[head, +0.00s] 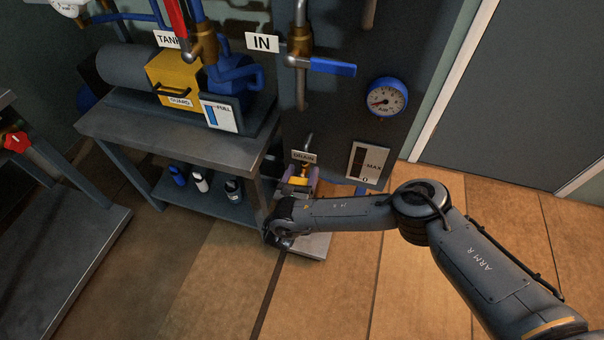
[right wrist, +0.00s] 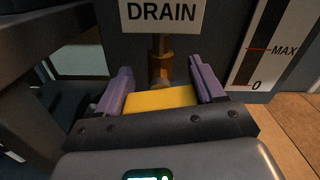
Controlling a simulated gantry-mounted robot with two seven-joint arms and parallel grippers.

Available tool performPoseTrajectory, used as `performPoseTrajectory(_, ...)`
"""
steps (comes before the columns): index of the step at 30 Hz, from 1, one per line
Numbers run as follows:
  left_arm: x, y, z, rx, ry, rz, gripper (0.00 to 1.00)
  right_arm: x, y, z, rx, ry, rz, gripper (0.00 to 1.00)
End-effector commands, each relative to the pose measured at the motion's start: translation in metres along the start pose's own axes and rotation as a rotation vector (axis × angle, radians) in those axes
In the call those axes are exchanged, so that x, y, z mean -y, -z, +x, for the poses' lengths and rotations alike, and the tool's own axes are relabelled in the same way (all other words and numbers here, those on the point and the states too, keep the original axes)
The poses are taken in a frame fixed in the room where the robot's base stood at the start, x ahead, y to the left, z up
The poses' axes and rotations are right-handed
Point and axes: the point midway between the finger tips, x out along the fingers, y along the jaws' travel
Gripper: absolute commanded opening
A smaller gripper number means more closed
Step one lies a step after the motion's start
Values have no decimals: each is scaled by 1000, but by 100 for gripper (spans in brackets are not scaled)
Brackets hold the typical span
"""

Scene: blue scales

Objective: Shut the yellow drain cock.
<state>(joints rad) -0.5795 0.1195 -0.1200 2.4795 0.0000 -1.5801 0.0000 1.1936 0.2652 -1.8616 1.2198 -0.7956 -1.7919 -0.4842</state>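The yellow drain cock handle (right wrist: 160,99) lies crosswise between the fingers of my right gripper (right wrist: 159,72), below the brass valve body (right wrist: 162,66) and the DRAIN sign (right wrist: 164,12). The purple fingers are wide apart, one at each end of the handle; I cannot tell whether they touch it. In the head view the handle (head: 299,181) shows as a small yellow patch between the fingers of my right gripper (head: 301,172), low on the dark panel. My wrist hides part of this spot. My left gripper is in neither view.
A grey bench (head: 166,139) with a yellow GUARD box (head: 173,82) and bottles on its lower shelf stands to the left. A level gauge (head: 364,163) is right of the drain. Above are a blue lever (head: 333,67) and a dial (head: 386,98). The floor in front is clear.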

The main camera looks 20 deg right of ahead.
Motion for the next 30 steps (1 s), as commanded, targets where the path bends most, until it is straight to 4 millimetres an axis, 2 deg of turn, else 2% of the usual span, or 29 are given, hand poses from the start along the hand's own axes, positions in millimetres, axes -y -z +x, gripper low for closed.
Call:
performPoseTrajectory(1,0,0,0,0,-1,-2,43,0,0,0,0,1,0,49)
performPoseTrajectory(3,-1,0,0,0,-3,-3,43,0,0,0,0,1,0,38)
performPoseTrajectory(4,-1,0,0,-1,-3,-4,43,0,0,0,0,1,0,38)
performPoseTrajectory(13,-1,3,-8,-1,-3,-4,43,1,0,1,-1,1,207,38)
performPoseTrajectory(21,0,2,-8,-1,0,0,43,1,1,1,-1,1,223,38)
performPoseTrajectory(22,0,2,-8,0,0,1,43,1,0,1,-1,2,223,70)
performPoseTrajectory(27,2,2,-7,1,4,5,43,1,0,1,-1,1,221,94)
performPoseTrajectory(30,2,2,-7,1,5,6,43,1,0,1,-1,1,221,94)
